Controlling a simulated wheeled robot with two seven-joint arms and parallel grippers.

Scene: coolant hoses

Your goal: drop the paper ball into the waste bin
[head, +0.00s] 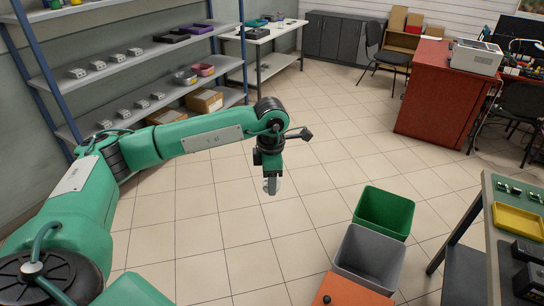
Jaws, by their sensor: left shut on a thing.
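My left gripper (271,187) hangs pointing down in the middle of the head view, above the tiled floor. It is shut on a small whitish thing, the paper ball (278,184), mostly hidden by the fingers. The green and grey bins are open at the top. The gripper is apart from them. Which is the waste bin, I cannot tell. My right gripper is out of view.
A shelf rack (153,52) with small parts, bowls and boxes stands on the left. A workbench (490,258) with a yellow tray (518,222) is right of the bins. A red desk (440,97) and chairs are farther back. The floor between is clear.

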